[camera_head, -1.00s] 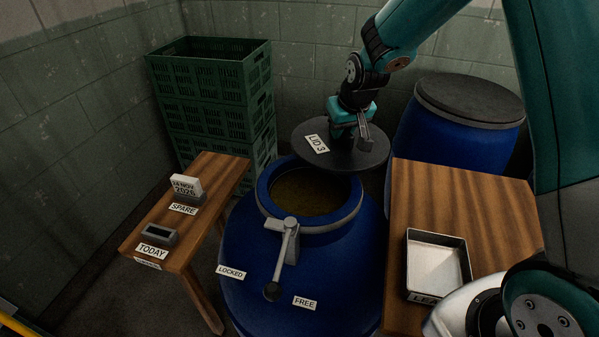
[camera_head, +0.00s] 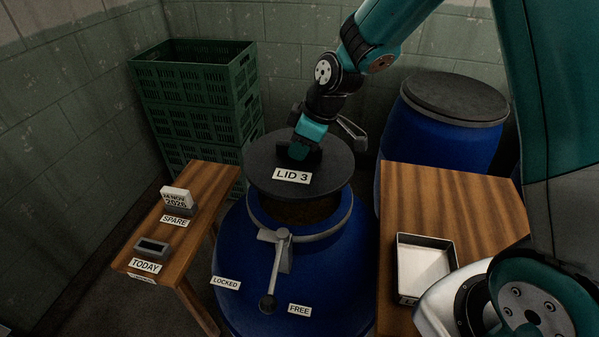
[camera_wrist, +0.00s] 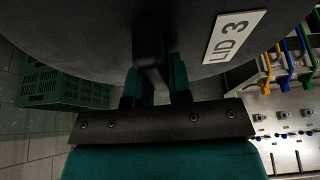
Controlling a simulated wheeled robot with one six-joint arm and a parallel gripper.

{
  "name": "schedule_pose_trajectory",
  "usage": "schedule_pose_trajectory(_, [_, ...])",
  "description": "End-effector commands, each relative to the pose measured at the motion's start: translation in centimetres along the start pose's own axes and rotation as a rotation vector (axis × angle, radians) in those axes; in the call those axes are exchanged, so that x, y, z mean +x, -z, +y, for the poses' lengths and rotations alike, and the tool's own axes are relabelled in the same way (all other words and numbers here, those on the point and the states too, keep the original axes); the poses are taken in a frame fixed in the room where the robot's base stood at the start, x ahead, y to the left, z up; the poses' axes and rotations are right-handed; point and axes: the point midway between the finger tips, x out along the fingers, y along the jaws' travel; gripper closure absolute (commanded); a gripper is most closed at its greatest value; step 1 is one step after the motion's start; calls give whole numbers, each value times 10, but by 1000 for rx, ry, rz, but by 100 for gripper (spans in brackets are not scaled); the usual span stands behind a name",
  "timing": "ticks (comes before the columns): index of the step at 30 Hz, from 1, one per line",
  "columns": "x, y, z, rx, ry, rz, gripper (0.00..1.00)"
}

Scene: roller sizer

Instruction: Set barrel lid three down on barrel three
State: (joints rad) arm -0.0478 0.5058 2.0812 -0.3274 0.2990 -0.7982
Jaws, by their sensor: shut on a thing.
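The black round lid labelled LID 3 (camera_head: 262,168) hangs above the open blue barrel (camera_head: 240,255). The lid covers the back of the barrel's mouth in the head view, and the dark contents (camera_head: 300,211) show below its front edge. My gripper (camera_head: 305,148) is shut on the lid's grip from above. In the wrist view the lid (camera_wrist: 90,35) fills the top, with its grip between the fingers (camera_wrist: 153,82). The barrel's clamp ring has a grey lever (camera_head: 274,262) pointing down at the front, between the LOCKED and FREE labels.
A wooden bench (camera_head: 195,210) at left holds a date block (camera_head: 177,198) and a small grey holder (camera_head: 152,247). A wooden table (camera_head: 450,190) at right holds a white tray (camera_head: 424,240). Green crates (camera_head: 190,120) and a lidded blue barrel (camera_head: 440,130) stand behind.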

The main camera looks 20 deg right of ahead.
Motion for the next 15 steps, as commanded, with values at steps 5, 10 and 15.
schedule_pose_trajectory(5, [30, -12, 0, 1, 2, 0, 100])
schedule_pose_trajectory(10, [43, -18, 0, 2, 1, 0, 100])
schedule_pose_trajectory(15, [66, -27, 0, 2, 2, 0, 100])
